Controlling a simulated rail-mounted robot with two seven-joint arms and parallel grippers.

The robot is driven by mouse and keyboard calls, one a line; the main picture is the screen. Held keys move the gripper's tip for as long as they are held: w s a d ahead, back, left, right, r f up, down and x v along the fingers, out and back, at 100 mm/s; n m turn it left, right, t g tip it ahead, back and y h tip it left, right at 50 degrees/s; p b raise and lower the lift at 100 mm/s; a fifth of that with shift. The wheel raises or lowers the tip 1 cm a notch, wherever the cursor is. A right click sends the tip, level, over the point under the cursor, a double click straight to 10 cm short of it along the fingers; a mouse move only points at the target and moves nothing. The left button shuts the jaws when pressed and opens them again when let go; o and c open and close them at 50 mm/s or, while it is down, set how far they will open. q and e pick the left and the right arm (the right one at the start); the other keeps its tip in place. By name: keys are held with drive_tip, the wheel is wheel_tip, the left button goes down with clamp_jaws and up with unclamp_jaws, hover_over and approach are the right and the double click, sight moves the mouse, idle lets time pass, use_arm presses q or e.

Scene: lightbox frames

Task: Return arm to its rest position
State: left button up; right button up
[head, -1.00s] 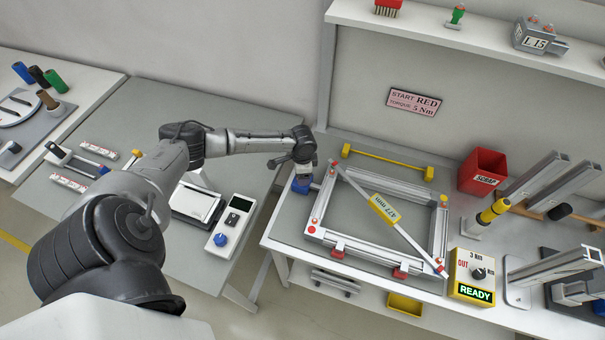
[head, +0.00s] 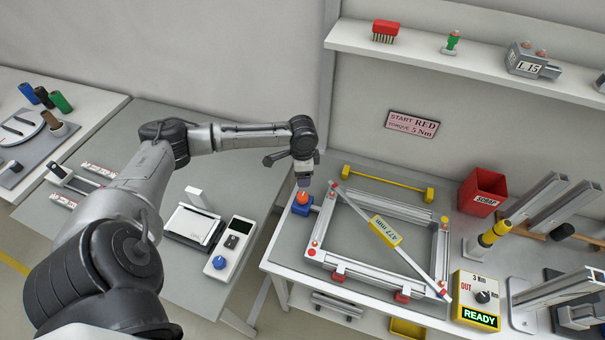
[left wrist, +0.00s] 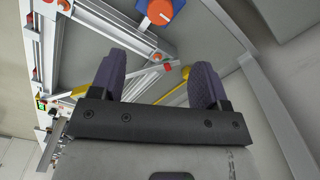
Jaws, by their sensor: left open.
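My left arm comes in from the left in the head view. Its gripper (head: 304,182) points down above a blue block with an orange-red knob (head: 302,203), at the left edge of the workbench. In the left wrist view the two dark fingers (left wrist: 157,88) are spread apart with nothing between them. The orange knob (left wrist: 160,12) shows beyond the fingertips there, apart from them. My right gripper is in neither view.
An aluminium frame (head: 385,277) with a diagonal bar and yellow label lies on the bench (head: 280,252). A yellow handle bar (head: 388,183), a red scrap bin (head: 482,192) and a READY box (head: 478,300) stand around it. A shelf (head: 460,60) hangs above. Air around the gripper is clear.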

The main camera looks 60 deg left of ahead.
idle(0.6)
use_arm(q)
drive_tip(key=w+d+r+m+t+y, duration=0.2)
drive_tip(key=w+d+r+t+y, duration=0.25)
drive_tip(key=r, duration=0.35)
drive_tip(key=s+d+t, duration=0.2)
drive_tip(key=d+t, duration=0.2)
drive_tip(key=d, duration=0.7)
drive_tip(key=s+d+f+n+g+h, duration=0.2)
drive_tip(key=s+d+f, duration=0.2)
drive_tip(key=s, duration=0.4)
drive_tip(key=s+d+f+n+g+h, duration=0.1)
drive_tip(key=s+d+f, duration=0.35)
drive_tip(key=s, duration=0.35)
drive_tip(key=s+d+f+n+g+h, duration=0.2)
drive_tip(key=s+d+f, duration=0.2)
drive_tip(key=s, duration=0.4)
wheel_tip(320, 180, up, 16)
drive_tip(key=p, duration=1.5)
drive_tip(key=shift+w+f+p, duration=0.15)
drive_tip(key=shift+f+p, duration=0.1)
drive_tip(key=shift+p, duration=0.1)
